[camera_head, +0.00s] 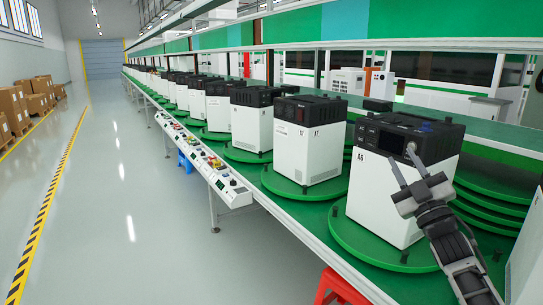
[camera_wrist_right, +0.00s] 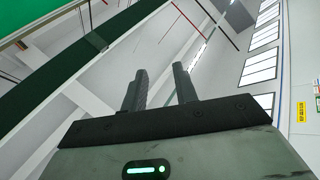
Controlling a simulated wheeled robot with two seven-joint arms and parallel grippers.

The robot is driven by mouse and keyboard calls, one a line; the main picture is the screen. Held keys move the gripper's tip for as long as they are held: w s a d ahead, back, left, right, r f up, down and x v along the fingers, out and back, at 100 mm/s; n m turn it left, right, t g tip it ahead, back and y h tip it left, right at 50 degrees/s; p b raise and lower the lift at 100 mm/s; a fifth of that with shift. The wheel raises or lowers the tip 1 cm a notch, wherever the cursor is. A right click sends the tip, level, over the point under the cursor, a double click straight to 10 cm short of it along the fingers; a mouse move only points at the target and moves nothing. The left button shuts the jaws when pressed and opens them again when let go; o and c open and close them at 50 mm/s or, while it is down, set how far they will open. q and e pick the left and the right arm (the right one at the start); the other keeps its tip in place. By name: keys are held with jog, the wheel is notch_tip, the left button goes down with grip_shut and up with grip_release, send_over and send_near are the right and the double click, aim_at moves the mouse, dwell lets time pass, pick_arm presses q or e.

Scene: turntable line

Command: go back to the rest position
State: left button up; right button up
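My right gripper (camera_head: 402,164) is raised at the right of the head view, in front of the white machine with a black top marked A6 (camera_head: 382,196). Its two fingers are spread apart with nothing between them. In the right wrist view the fingers (camera_wrist_right: 160,88) stand apart and empty, with the ceiling and windows behind them. I cannot tell from the head view whether the gripper touches the machine. My left gripper is not in either view.
The A6 machine stands on a green turntable (camera_head: 350,240). Another machine marked A7 (camera_head: 308,150) stands behind it on its own turntable, and several more recede along the line. A control panel (camera_head: 232,190) edges the line. A red stool (camera_head: 342,288) is at the bottom. The left aisle (camera_head: 120,220) is clear.

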jog(key=w+d+f+m+g+h, duration=0.4)
jog(key=d+f+m+g+h, duration=0.2)
jog(key=f+m+h, duration=0.4)
jog(key=s+a+f+n+g+y, duration=0.1)
jog(key=s+a+f+y, duration=0.2)
jog(key=f, duration=0.4)
jog(key=s+a+f+n+g+y, duration=0.1)
jog(key=s+a+f+g, duration=0.2)
jog(key=f, duration=0.4)
jog(key=s+a+f+g+y, duration=0.1)
jog(key=s+a+f, duration=0.3)
jog(key=s, duration=0.7)
jog(key=s+a+f+g, duration=0.1)
jog(key=s+a+f, duration=0.4)
jog(key=s, duration=0.6)
jog(key=s+a+f+m+g+y, duration=0.1)
jog(key=s+a+f+g, duration=0.1)
jog(key=s+a+f, duration=0.2)
jog(key=s+f, duration=0.3)
jog(key=s, duration=0.4)
jog(key=shift+a+f+y, duration=0.15)
jog(key=shift+f+y, duration=0.1)
jog(key=shift+y, duration=0.05)
